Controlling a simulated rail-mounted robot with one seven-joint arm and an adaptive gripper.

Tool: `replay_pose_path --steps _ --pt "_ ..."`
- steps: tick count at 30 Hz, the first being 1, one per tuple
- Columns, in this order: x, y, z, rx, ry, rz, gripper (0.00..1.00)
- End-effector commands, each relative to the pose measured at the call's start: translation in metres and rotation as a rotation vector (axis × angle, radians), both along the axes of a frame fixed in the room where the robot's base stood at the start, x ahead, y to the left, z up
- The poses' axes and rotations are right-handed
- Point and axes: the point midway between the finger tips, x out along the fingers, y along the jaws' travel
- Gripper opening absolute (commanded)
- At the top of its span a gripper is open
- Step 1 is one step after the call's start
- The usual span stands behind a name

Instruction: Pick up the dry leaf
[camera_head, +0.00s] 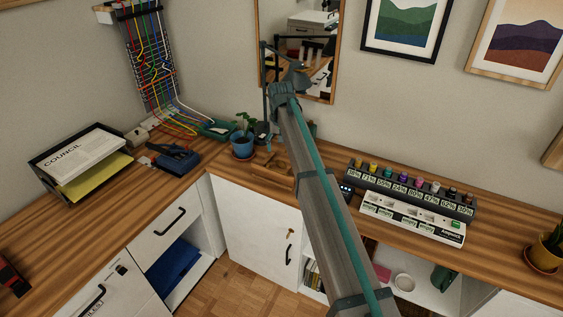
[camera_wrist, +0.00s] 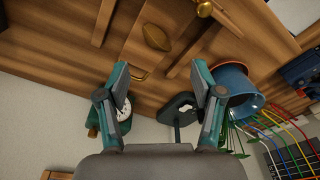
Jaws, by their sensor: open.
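A small brown oval that looks like the dry leaf (camera_wrist: 157,37) lies on the wooden surface in the wrist view, beyond my fingertips and roughly centred between them. My gripper (camera_wrist: 159,75) is open, its two teal-edged fingers wide apart with nothing between them. The fingers do not touch the leaf. In the head view I cannot make out the leaf. My arm crosses the middle of that view and reaches over the desk corner.
A blue pot (camera_wrist: 232,84) with a plant is close to the right finger; it also stands in the head view (camera_head: 242,147). A green round-faced item (camera_wrist: 122,112) is by the left finger. A wooden tray (camera_head: 275,169) and a marker rack (camera_head: 413,193) are on the desk.

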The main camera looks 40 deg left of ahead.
Motion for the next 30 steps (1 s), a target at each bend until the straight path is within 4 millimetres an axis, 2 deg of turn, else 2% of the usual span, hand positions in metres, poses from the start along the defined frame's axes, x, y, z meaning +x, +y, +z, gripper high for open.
replay_pose_path --steps 4,11,21,29,30 --pt "0.002 0.002 -0.020 -0.001 0.001 0.000 0.67" --pt "0.004 0.003 -0.033 0.000 0.000 0.000 0.67" --pt "0.010 0.007 -0.074 -0.001 0.001 0.000 0.67" --pt "0.011 0.007 -0.080 0.001 -0.001 0.000 0.67" --pt "0.011 0.007 -0.080 0.001 -0.001 0.000 0.64"
